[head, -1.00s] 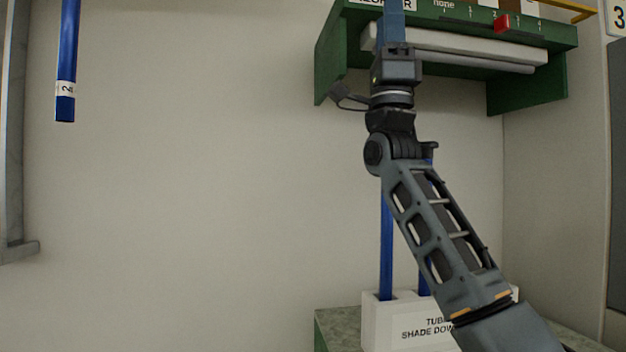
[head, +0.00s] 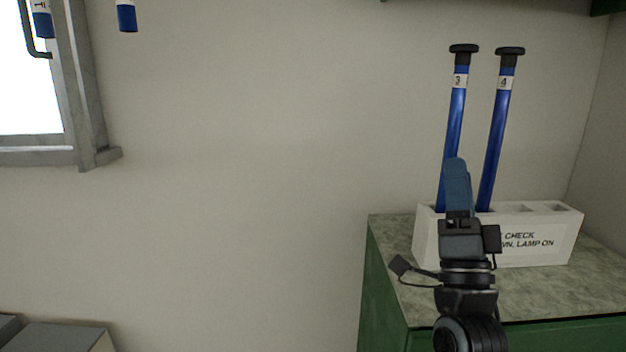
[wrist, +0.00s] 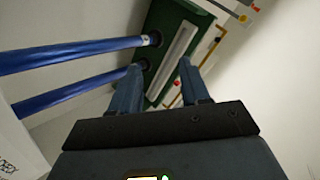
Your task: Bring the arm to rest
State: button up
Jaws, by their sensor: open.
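My gripper (head: 457,175) is in front of the white rack in the head view, pointing up, with its fingers seen nearly edge-on. In the wrist view its two blue fingers (wrist: 158,88) stand apart with nothing between them. Two blue tubes with black caps, labelled 3 (head: 455,120) and 4 (head: 497,130), stand in the white rack (head: 545,240). The gripper overlaps the lower part of tube 3 in the head view. In the wrist view the two tubes (wrist: 70,55) lie to the left of the fingers, apart from them.
The rack stands on a green cabinet with a speckled top (head: 390,260). A green shelf unit (wrist: 175,35) with a pale bar shows beyond the fingers in the wrist view. A bright framed window (head: 75,80) and hanging blue tube ends (head: 126,18) are at upper left. The wall between is clear.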

jog(key=s+f+n+g+y+p, duration=0.25)
jog(key=s+f+n+g, duration=0.35)
jog(key=s+f, duration=1.4)
jog(key=s+r+n+g+p, duration=0.1)
jog(key=s+n+g+p, duration=0.2)
jog(key=s, duration=2.3)
jog(key=d+n+g, duration=0.1)
jog(key=n+g, duration=0.3)
jog(key=shift+s+g, duration=0.15)
jog(key=shift+g, duration=0.25)
jog(key=shift+y, duration=0.25)
jog(key=shift+c, duration=0.4)
